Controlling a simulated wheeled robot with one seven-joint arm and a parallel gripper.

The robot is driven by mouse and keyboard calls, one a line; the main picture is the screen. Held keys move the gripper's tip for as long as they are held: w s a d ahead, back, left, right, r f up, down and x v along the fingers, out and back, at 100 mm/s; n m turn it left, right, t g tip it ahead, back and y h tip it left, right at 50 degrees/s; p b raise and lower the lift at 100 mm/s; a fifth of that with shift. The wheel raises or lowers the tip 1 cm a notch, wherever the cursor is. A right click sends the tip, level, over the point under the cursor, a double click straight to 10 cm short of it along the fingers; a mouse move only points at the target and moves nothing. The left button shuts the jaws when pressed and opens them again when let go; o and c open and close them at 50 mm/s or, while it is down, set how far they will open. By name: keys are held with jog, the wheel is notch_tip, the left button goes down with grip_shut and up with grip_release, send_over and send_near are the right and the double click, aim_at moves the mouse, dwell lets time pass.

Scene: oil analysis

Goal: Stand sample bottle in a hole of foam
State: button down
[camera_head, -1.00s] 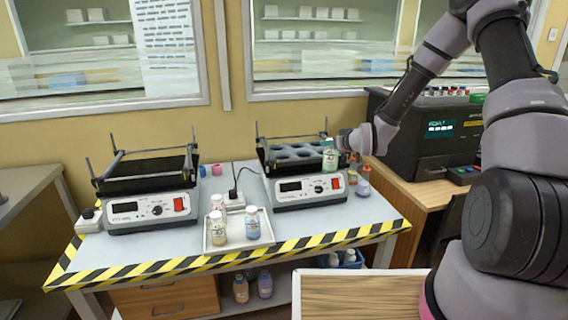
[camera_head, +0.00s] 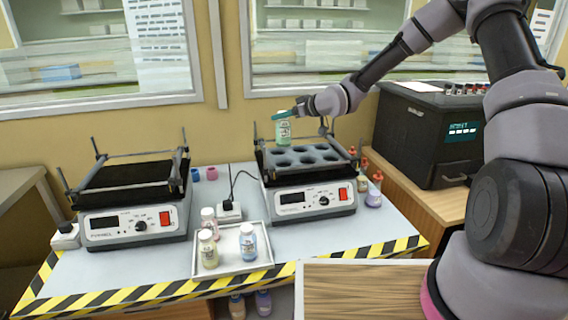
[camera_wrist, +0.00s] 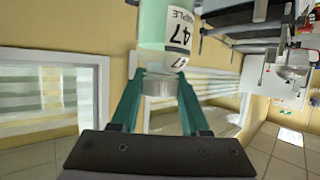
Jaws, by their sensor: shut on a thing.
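My gripper (camera_head: 294,110) is shut on the cap of the green sample bottle (camera_head: 283,133). It holds the bottle upright in the air above the left part of the grey foam (camera_head: 330,161), which lies on the right shaker. Several round dark holes show in the foam, and no bottle stands in them. The bottle looks clear of the foam. In the wrist view, the teal fingers (camera_wrist: 157,105) sit on both sides of the pale cap, and the bottle (camera_wrist: 180,25) shows a label reading 47.
A white tray (camera_head: 263,260) with several bottles stands in front. A second shaker (camera_head: 130,205) with a dark top is at left. Thin posts and bars rise around the foam. Bottles (camera_head: 374,190) stand right of the right shaker. A black machine (camera_head: 415,135) is at far right.

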aim_at(282, 141)
jog(key=f, duration=0.6)
jog(key=shift+w+a, duration=0.1)
jog(key=shift+w, duration=0.25)
jog(key=shift+f, duration=1.9)
jog(key=shift+f, duration=0.1)
jog(key=shift+c, duration=2)
grip_release()
